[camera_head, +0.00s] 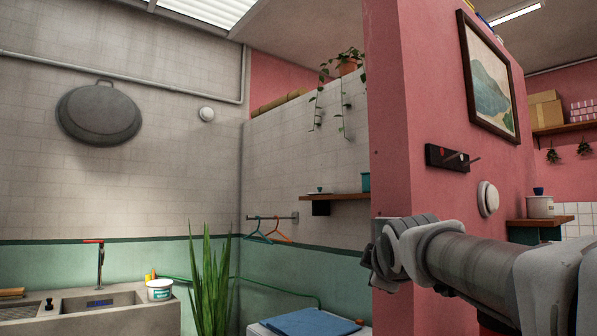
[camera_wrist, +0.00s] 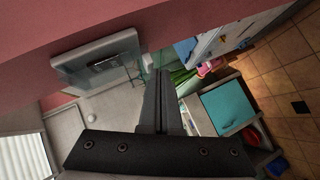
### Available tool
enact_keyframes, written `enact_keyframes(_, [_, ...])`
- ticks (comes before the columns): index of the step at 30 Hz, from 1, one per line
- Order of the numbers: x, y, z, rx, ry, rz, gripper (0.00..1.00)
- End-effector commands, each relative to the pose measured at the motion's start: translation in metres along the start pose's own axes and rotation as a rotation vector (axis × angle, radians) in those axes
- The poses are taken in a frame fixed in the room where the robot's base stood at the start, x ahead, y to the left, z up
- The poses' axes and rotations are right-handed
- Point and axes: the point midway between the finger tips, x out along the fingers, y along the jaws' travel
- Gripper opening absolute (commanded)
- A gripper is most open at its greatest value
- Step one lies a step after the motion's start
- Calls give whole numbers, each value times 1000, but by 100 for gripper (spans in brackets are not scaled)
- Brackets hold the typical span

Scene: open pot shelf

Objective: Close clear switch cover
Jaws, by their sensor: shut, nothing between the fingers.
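My gripper (camera_wrist: 162,78) points away from the camera in the wrist view, its two dark fingers together with nothing between them. A pale, see-through box-like piece (camera_wrist: 85,60), which looks like the clear switch cover, stands out from the pink wall to the left of the fingertips. A small dark part (camera_wrist: 103,64) shows on or through it, perhaps the switch. A gap shows between cover and fingers in the picture. I cannot tell how far the cover is swung. In the head view my wrist is at the pink pillar's edge; the cover and fingertips cannot be made out there.
The pink wall (camera_head: 395,120) stands close beside my arm. It carries a framed picture (camera_head: 490,78), a dark rack with pegs (camera_head: 450,158) and a round white fixture (camera_head: 488,198). A small shelf (camera_head: 535,223) is at right. A sink (camera_head: 105,300) and tall plant (camera_head: 209,290) stand farther left.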

Motion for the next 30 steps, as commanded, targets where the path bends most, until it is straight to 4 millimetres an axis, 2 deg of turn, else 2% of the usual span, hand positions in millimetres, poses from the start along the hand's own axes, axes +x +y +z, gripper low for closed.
enact_keyframes(11, [0, 1, 1, 1, -3, -2, 0])
enact_keyframes(21, [-5, 15, -4, 0, -2, 0, 0])
enact_keyframes(30, [-5, 13, -6, 0, -2, 0, 0])
